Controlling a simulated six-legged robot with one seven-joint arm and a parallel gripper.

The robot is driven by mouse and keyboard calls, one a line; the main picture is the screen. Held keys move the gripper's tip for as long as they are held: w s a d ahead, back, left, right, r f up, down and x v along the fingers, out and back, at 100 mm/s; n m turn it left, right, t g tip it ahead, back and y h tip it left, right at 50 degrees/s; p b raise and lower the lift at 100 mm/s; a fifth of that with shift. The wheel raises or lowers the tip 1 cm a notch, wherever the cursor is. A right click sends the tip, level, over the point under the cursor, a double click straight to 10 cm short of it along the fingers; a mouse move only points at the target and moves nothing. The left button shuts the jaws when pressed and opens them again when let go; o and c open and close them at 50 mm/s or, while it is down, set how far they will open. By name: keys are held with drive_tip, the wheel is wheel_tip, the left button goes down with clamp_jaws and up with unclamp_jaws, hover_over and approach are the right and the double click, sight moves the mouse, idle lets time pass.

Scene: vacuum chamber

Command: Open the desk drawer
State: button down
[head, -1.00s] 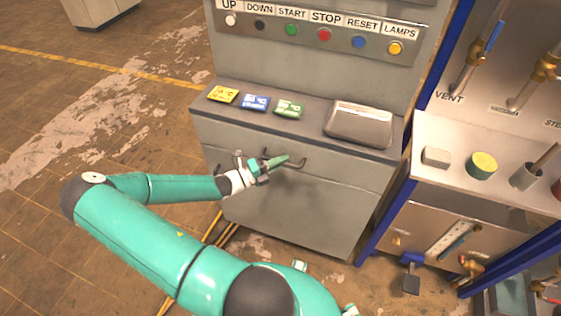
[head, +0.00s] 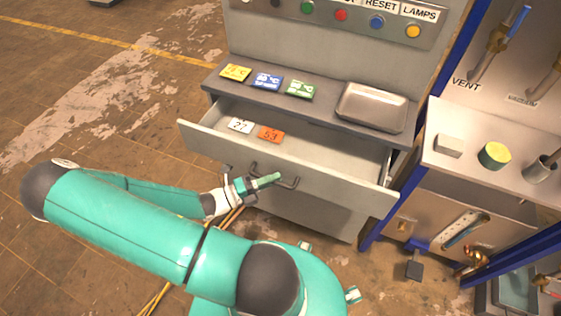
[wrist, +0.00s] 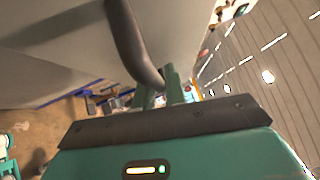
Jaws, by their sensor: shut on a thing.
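The desk drawer (head: 330,152) is pulled out from the grey console in the head view. A white tag marked 27 (head: 240,125) and an orange tag marked 53 (head: 271,135) lie inside it at the left. The dark bar handle (head: 291,183) is on its front. My gripper (head: 268,181) is at the left part of the handle, shut on it. In the wrist view the handle (wrist: 132,45) comes down between the green fingers (wrist: 160,92), which partly hide it.
Yellow (head: 236,72), blue (head: 266,81) and green (head: 300,90) cards and a metal tray (head: 371,106) lie on the console top. A button panel (head: 340,15) rises behind. A blue-framed bench (head: 470,165) stands close on the right. Floor on the left is clear.

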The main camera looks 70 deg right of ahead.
drive_tip(key=a, duration=0.6)
drive_tip(key=shift+w+a, duration=0.3)
drive_tip(key=shift+w, duration=0.05)
drive_tip(key=c, duration=1.5)
unclamp_jaws()
drive_tip(key=shift+o, duration=0.2)
drive_tip(key=shift+w+a, duration=0.1)
drive_tip(key=v, duration=1.3)
drive_tip(key=shift+w+a, duration=0.2)
drive_tip(key=shift+w, duration=0.05)
drive_tip(key=shift+f, duration=0.1)
